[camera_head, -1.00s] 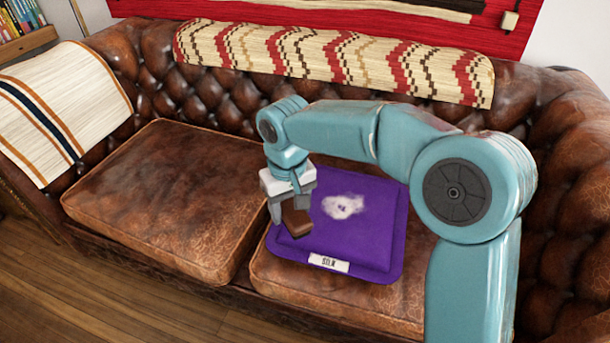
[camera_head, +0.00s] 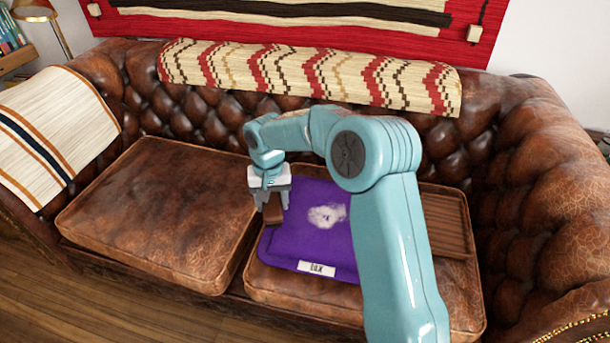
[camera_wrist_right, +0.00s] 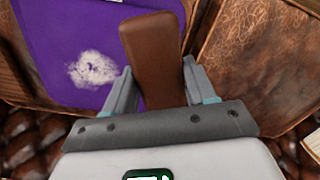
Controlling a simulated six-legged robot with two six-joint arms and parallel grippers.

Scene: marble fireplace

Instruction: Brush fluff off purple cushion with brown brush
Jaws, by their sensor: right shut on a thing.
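The purple cushion (camera_head: 290,243) lies on the right seat of the brown leather sofa, with a white label on its front edge. A white patch of fluff (camera_head: 327,216) sits on its upper middle; it also shows in the right wrist view (camera_wrist_right: 92,69). My right gripper (camera_head: 271,203) is shut on the brown brush (camera_head: 273,214), over the cushion's left edge, to the left of the fluff. In the right wrist view the brush (camera_wrist_right: 152,55) sticks out between the fingers. I cannot tell whether the brush touches the cushion. My left gripper is not in view.
A brown slatted tray (camera_head: 446,222) lies on the sofa right of the cushion, partly behind my right arm. The left seat (camera_head: 160,215) is bare. A patterned throw (camera_head: 310,72) covers the backrest, and a striped cloth (camera_head: 55,130) covers the left armrest.

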